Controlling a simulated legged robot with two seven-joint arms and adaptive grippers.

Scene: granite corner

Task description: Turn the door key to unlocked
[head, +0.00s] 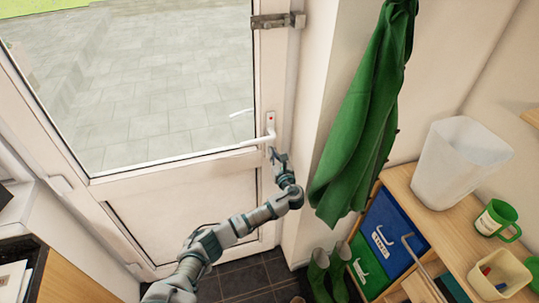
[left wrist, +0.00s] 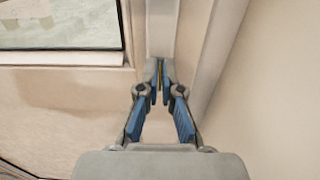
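The white door handle (head: 257,141) is on the right side of the glazed door, below a plate with a small red mark (head: 270,120). My left gripper (head: 272,152) is at the door edge just below the handle. In the left wrist view its blue-padded fingers (left wrist: 160,80) are nearly together. A thin yellowish sliver, which looks like the door key (left wrist: 160,68), shows edge-on between the fingertips. The rest of the key and the keyhole are hidden by the fingers. My right gripper is not in view.
A metal latch (head: 275,21) is higher on the door edge. A green coat (head: 365,110) hangs on the wall right of the door, above green boots (head: 328,270). A wooden shelf unit (head: 400,183) bears a white bin (head: 458,160) and a green mug (head: 497,219).

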